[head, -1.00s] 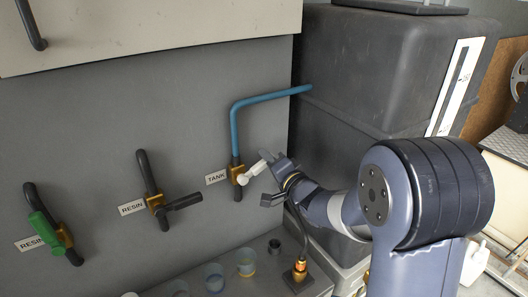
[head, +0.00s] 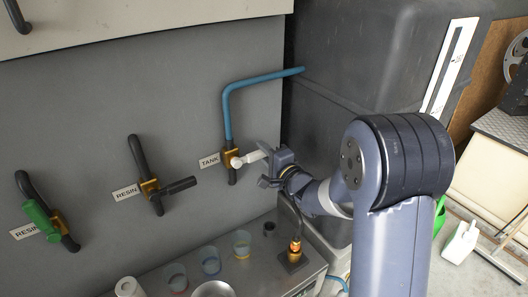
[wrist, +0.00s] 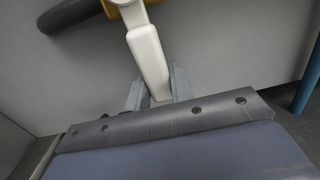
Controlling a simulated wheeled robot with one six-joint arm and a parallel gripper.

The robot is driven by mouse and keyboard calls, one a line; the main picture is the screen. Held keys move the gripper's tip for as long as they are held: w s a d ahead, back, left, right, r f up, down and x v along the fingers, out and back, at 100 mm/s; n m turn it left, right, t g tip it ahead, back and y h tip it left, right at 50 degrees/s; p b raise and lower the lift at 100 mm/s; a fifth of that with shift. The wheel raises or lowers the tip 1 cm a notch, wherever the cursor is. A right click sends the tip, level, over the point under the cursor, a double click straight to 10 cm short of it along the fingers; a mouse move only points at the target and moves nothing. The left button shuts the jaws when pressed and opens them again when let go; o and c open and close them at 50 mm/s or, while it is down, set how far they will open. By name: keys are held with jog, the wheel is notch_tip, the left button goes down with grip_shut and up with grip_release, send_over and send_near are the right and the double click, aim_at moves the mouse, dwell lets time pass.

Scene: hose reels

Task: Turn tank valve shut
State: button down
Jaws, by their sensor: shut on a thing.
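The tank valve (head: 231,158) is a brass body on the blue pipe at the grey wall, beside the "TANK" label (head: 209,161). Its white lever handle (head: 252,157) points right and slightly up, mostly crosswise to the upright pipe. My gripper (head: 271,154) is shut on the outer end of this handle. In the wrist view the white handle (wrist: 147,55) runs down from the brass body (wrist: 123,3) to between my grey jaws (wrist: 155,93). The handle's tip is partly hidden by the jaws and wrist.
Left of it are a resin valve with a dark handle (head: 180,186) and one with a green handle (head: 41,219). Below, a counter carries several cups (head: 210,262) and a brass fitting (head: 295,248). A large dark tank (head: 345,95) stands behind my arm.

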jog(key=shift+f, duration=0.15)
jog(key=c, duration=1.2)
grip_release()
jog(key=shift+c, duration=0.2)
jog(key=b+v, duration=0.2)
jog(key=v, duration=0.9)
jog(key=shift+w+a, duration=0.1)
jog(key=shift+w, duration=0.05)
jog(key=p+x, duration=0.1)
jog(key=x, duration=0.4)
jog(key=p+x, duration=0.1)
jog(key=x, duration=0.4)
jog(key=shift+w+a+r, duration=0.2)
jog(key=shift+w+a, duration=0.05)
jog(key=shift+w, duration=0.05)
jog(key=shift+s+d, duration=0.1)
jog(key=shift+s, duration=0.05)
